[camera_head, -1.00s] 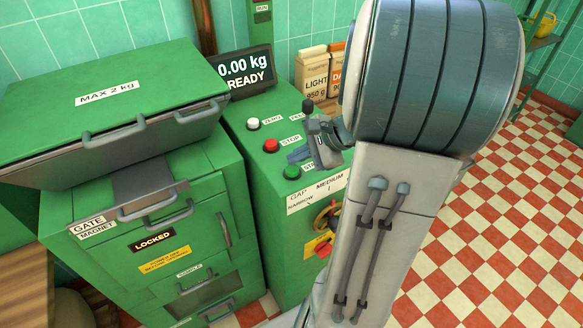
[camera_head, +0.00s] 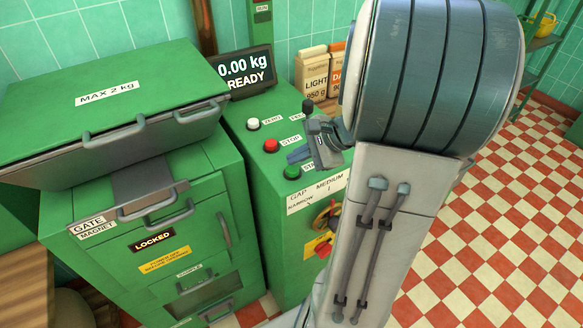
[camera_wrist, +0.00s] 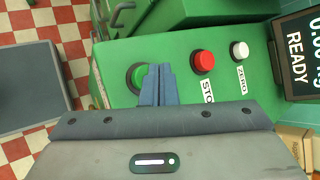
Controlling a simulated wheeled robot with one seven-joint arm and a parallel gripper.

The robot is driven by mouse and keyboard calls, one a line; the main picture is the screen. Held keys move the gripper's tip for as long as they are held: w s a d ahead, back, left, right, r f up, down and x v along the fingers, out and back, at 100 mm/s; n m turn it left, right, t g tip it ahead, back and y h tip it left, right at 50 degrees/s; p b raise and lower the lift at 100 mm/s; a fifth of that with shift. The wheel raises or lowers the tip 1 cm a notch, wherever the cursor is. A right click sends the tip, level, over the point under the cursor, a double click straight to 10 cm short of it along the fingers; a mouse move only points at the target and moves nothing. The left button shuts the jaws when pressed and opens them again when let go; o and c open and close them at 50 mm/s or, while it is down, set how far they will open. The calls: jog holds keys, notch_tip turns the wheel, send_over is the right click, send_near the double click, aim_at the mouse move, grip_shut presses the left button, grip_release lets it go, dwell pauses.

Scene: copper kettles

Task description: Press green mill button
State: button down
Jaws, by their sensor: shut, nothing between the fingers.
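The green button (camera_head: 291,172) is on the sloped top of the green control cabinet, beside a label partly hidden by my gripper. It also shows in the wrist view (camera_wrist: 134,77), with its right part covered by the fingers. My gripper (camera_head: 295,156) is shut and empty, its blue-grey fingertips close behind the green button in the head view. In the wrist view the closed fingers (camera_wrist: 157,84) overlap the button's right side. I cannot tell whether they touch it.
A red STOP button (camera_head: 270,145) and a white ZERO button (camera_head: 253,123) sit in line behind the green one. A black knob (camera_head: 308,105) stands behind my gripper. The display (camera_head: 242,73) reads 0.00 kg READY. A locked green hopper unit (camera_head: 150,225) stands at left.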

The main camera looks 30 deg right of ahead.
aim_at(297, 169)
jog(key=shift+f, duration=0.15)
jog(key=shift+f+b, duration=0.3)
jog(key=shift+b, duration=0.1)
jog(key=shift+f+b, duration=0.5)
dwell(0.7)
jog(key=shift+r, duration=0.15)
jog(key=shift+r+p, duration=0.75)
jog(key=shift+r, duration=0.05)
notch_tip(297, 169, up, 5)
jog(key=p, duration=0.4)
dwell(0.9)
